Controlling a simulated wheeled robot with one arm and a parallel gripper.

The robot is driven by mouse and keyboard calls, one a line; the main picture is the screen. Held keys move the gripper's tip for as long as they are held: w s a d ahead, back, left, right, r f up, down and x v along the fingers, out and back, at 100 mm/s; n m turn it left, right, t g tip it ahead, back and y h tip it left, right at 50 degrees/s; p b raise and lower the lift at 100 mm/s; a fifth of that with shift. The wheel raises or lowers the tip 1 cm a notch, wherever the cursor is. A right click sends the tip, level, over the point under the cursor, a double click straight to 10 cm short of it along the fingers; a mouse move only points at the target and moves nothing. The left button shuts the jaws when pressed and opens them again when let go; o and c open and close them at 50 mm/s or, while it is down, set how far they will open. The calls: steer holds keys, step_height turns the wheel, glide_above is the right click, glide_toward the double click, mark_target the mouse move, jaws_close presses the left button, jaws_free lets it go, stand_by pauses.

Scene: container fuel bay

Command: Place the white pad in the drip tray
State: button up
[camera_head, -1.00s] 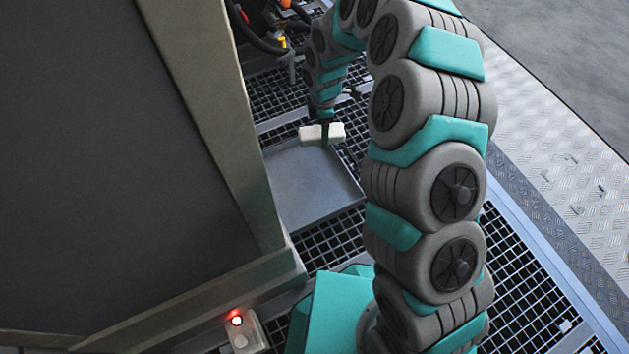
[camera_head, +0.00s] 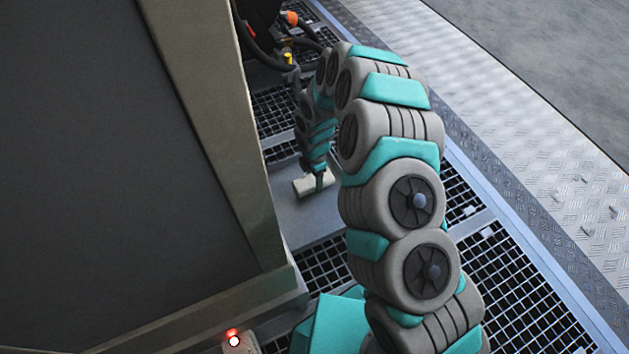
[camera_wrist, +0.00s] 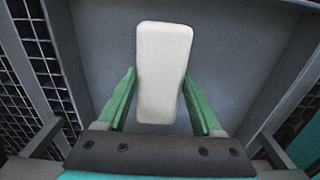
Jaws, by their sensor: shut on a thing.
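The white pad (camera_head: 309,186) is held over the grey drip tray (camera_head: 305,222) in the head view. In the wrist view the white pad (camera_wrist: 163,75) lies lengthwise between the two green fingers of my gripper (camera_wrist: 160,102), which is shut on it. The tray (camera_wrist: 232,55) fills the background there, with its raised sides showing at left and right. I cannot tell whether the pad touches the tray floor. In the head view my gripper (camera_head: 319,181) points down at the pad, and my arm hides part of the tray.
Black floor grating (camera_head: 325,263) surrounds the tray. A large dark cabinet (camera_head: 120,150) stands close on the left. Hoses and a yellow fitting (camera_head: 287,57) are beyond the tray. A box with a red light (camera_head: 233,338) sits at the bottom. Open metal plate flooring (camera_head: 520,130) lies right.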

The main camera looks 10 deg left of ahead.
steer(key=shift+f, duration=0.65)
steer(key=shift+f, duration=0.15)
steer(key=o, duration=1.3)
step_height(320, 180, up, 12)
steer(key=p, duration=0.1)
step_height(320, 180, up, 12)
steer(key=m, duration=0.5)
glide_above(314, 179)
steer(key=s+d, duration=0.4)
steer(key=d, duration=0.3)
steer(key=s+d+r+m, duration=0.7)
steer(key=s+d+r, duration=0.1)
steer(key=d+r, duration=0.1)
steer(key=s+d+r+m, duration=0.2)
steer(key=s+d+m, duration=0.1)
steer(key=s, duration=0.4)
steer(key=s+d+r+m+g, duration=0.1)
steer(key=s+d+r+m, duration=0.1)
steer(key=s+d+m, duration=0.2)
steer(key=s+d+r+m, duration=0.2)
steer(key=s+m, duration=0.4)
steer(key=s, duration=0.4)
steer(key=shift+s+d+r+g, duration=0.1)
steer(key=shift+d+r+g, duration=0.1)
steer(key=shift+d, duration=0.2)
steer(key=shift+d+r+g, duration=0.1)
steer(key=shift+d+g, duration=0.1)
steer(key=shift+d, duration=0.15)
